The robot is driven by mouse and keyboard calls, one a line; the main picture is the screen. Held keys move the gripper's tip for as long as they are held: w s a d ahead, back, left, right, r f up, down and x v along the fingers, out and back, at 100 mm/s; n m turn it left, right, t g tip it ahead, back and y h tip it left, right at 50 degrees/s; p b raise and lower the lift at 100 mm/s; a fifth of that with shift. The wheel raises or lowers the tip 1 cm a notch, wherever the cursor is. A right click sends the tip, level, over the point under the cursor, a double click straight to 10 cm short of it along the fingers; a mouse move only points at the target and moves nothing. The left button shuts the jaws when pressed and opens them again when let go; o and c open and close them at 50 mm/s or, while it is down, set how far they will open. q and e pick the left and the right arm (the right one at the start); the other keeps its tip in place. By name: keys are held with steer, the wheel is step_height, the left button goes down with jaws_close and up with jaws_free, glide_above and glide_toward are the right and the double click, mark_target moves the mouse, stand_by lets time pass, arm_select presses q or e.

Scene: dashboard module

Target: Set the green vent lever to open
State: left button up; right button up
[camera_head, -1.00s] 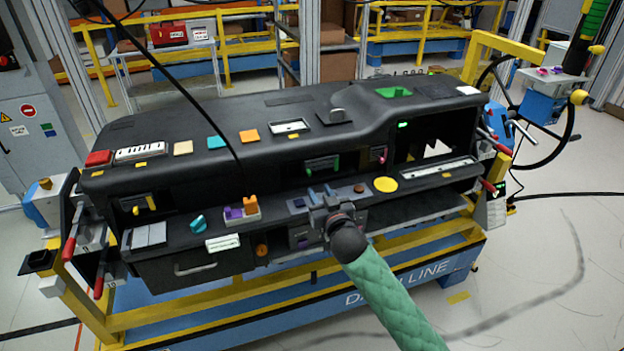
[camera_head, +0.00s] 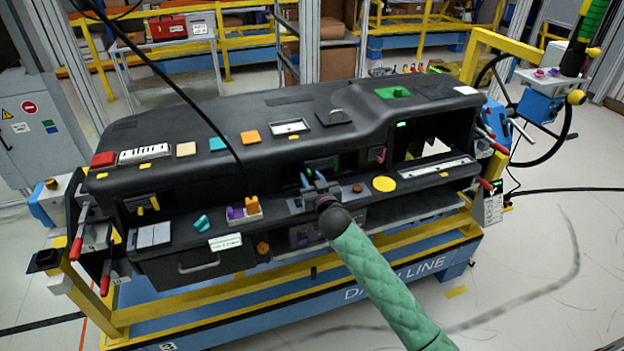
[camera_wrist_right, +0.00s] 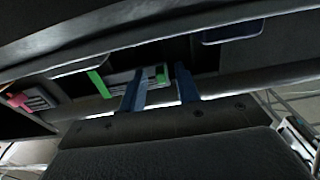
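The black dashboard has a small vent (camera_head: 322,163) with green parts, partly hidden behind my right gripper. In the right wrist view, a green strip (camera_wrist_right: 98,83) shows left of the fingers, and a green piece (camera_wrist_right: 160,76) shows between them, beyond the tips. I cannot tell which of these is the lever or how it is set. My right gripper (camera_head: 314,177) is just in front of and below the vent. Its blue fingers (camera_wrist_right: 158,88) are apart with nothing clearly held; contact with the vent cannot be made out. My left gripper is not in view.
A pink lever (camera_head: 379,154) sits right of the vent, and a yellow one (camera_head: 151,203) at the far left. A lower shelf carries a yellow disc (camera_head: 384,184), a teal knob (camera_head: 202,223) and purple and orange blocks (camera_head: 244,209). The dashboard's upper edge overhangs the vent.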

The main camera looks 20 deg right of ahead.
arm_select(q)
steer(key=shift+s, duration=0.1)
arm_select(e)
jaws_close()
steer(key=shift+d, duration=1.4)
steer(key=shift+o, duration=0.3)
jaws_free()
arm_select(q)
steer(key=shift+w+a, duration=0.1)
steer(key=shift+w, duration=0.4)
